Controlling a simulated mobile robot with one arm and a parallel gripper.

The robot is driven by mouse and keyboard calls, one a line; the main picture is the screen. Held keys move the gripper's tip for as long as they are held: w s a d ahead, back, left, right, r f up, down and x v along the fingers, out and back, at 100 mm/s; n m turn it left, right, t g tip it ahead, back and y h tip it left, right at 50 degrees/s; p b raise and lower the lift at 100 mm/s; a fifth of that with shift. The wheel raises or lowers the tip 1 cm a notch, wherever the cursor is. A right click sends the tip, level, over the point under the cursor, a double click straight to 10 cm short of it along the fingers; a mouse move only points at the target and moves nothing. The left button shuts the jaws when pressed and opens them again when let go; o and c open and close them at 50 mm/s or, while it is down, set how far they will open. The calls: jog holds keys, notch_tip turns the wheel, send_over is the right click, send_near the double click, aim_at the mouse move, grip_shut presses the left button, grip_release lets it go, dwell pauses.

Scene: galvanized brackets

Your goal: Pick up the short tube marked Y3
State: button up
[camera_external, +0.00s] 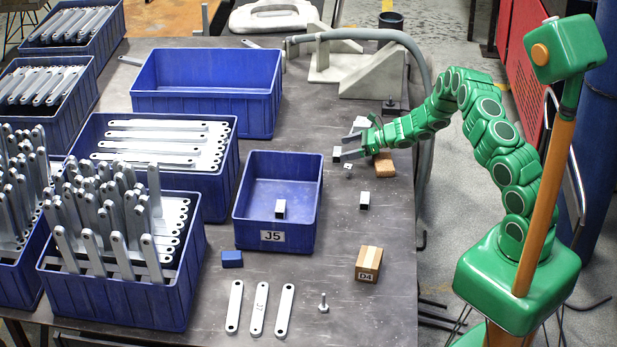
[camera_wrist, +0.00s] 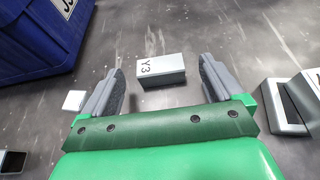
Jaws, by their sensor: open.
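My gripper (camera_wrist: 160,82) is open and empty. Its two grey fingers stand on either side of the tube's line, with the tube between and slightly beyond the tips. A gap shows on both sides. The gripper also shows in the external view (camera_external: 349,146), low over the table.
Other grey tubes (camera_wrist: 281,107) lie to the right. A blue bin labelled J5 (camera_external: 238,225) stands to the left. A wooden block (camera_external: 384,165) lies under my arm. Another tube (camera_external: 364,201) lies nearer the front.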

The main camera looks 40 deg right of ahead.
aim_at(335, 151)
jog(key=shift+x, duration=2.85)
jog(key=c, duration=1.1)
jog(key=shift+r, duration=0.1)
